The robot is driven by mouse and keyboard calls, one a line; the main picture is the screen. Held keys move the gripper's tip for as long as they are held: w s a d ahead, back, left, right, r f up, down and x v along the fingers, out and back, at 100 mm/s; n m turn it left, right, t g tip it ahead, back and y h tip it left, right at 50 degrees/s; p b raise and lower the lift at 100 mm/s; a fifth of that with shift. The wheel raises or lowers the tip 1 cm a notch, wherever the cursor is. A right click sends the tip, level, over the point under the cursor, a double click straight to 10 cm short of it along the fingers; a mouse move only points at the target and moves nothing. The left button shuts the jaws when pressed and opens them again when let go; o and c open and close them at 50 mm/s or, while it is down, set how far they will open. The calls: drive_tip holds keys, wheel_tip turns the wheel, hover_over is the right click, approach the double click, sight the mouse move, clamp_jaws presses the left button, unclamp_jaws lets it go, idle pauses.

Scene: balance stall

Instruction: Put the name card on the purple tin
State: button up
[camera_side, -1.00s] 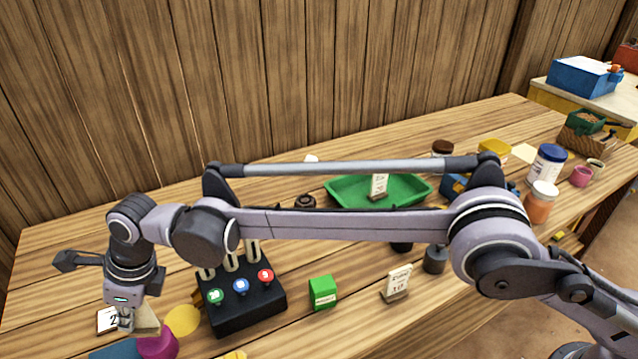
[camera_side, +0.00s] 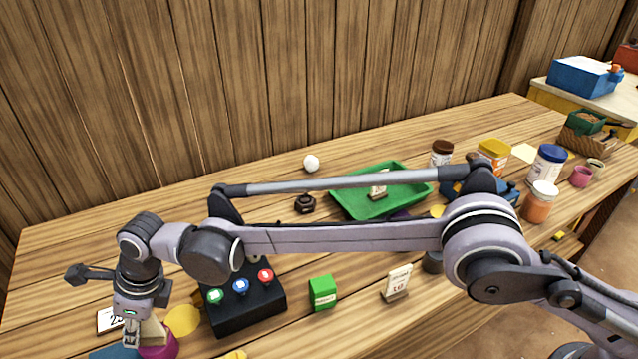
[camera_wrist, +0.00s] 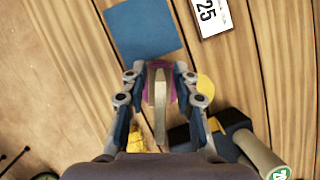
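The name card (camera_side: 153,331) is a pale beige wedge, seen nearly edge-on in the wrist view (camera_wrist: 160,100). It stands over the purple tin (camera_side: 160,349) and appears to rest on its top. The tin's top shows as magenta slivers in the wrist view (camera_wrist: 149,82). My gripper (camera_side: 133,338) is down at the card, with one finger on each side of it. In the wrist view, my gripper (camera_wrist: 160,72) looks open, with purple showing between the card and the fingers. The card's face and the exact contact below it are hidden.
A blue square (camera_wrist: 143,27) and a white number card marked 25 (camera_wrist: 209,14) lie beside the tin. A yellow disc (camera_side: 183,320) and a black button box (camera_side: 245,302) are to its right. A green box (camera_side: 322,292) stands farther right.

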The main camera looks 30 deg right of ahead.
drive_tip(key=v, duration=1.2)
drive_tip(key=w+d+r+n+t, duration=0.1)
drive_tip(key=d+r+n, duration=0.2)
drive_tip(key=d, duration=0.8)
drive_tip(key=d+r+n+t+h, duration=0.1)
drive_tip(key=d+r+n, duration=0.25)
drive_tip(key=d, duration=0.65)
drive_tip(key=w+d+r+n+t, duration=0.15)
drive_tip(key=d+n, duration=0.25)
drive_tip(key=d, duration=0.7)
drive_tip(key=s+d+f+n+t+h, duration=0.1)
drive_tip(key=s+d+f+n, duration=0.3)
drive_tip(key=d, duration=0.7)
drive_tip(key=s+d+f+n+t+h, duration=0.1)
drive_tip(key=s+d+f+n, duration=0.3)
drive_tip(key=s+d+n, duration=0.4)
drive_tip(key=s+d+h, duration=0.1)
drive_tip(key=s+d, duration=0.2)
drive_tip(key=s, duration=0.1)
drive_tip(key=shift+d, duration=0.15)
drive_tip(key=shift+s, duration=0.1)
